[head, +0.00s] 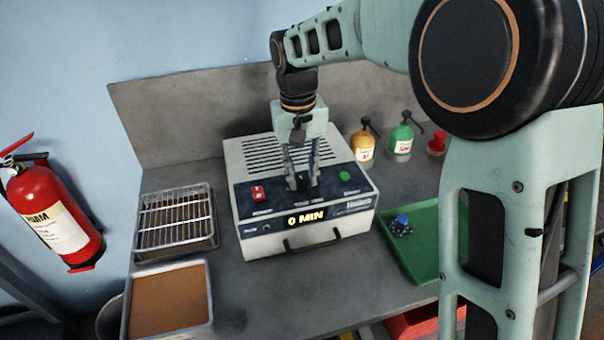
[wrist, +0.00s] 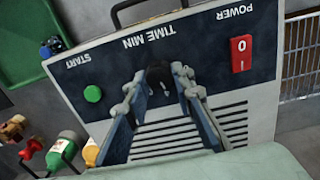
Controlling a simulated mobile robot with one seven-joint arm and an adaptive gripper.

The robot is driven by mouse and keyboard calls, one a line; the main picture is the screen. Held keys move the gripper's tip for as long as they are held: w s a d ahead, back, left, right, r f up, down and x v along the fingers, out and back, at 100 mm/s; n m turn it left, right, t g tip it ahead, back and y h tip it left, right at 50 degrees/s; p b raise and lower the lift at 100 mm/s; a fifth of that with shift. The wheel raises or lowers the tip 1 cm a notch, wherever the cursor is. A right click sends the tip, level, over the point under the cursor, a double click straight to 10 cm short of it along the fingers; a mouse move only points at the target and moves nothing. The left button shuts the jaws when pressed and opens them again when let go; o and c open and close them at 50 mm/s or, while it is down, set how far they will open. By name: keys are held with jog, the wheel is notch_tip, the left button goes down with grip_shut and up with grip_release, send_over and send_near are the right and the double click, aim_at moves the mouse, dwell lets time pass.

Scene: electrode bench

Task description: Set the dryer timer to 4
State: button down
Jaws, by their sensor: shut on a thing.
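The dryer (head: 305,185) is a pale box with a slotted top and a dark front panel, in the middle of the bench. Its display (head: 305,218) reads 0 MIN. My gripper (head: 302,182) points down at the panel and is shut on the black timer knob (wrist: 158,78), under the TIME MIN label. The fingers hide much of the knob, so its pointer cannot be read. A red power switch (head: 258,193) sits left of the knob and a green start button (head: 345,177) sits right of it in the head view.
A wire rack tray (head: 175,218) and a brown-filled tray (head: 168,300) stand left of the dryer. A green tray (head: 425,258) with a small blue-topped part is at right. Bottles (head: 400,140) stand behind right. The dryer's handle (head: 313,243) sticks out in front.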

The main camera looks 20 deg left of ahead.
aim_at(300, 179)
jog(key=shift+m, duration=1.2)
jog(key=c, duration=1.7)
grip_release()
jog(key=shift+o, duration=0.2)
notch_tip(300, 179, up, 12)
jog(key=shift+a, duration=0.2)
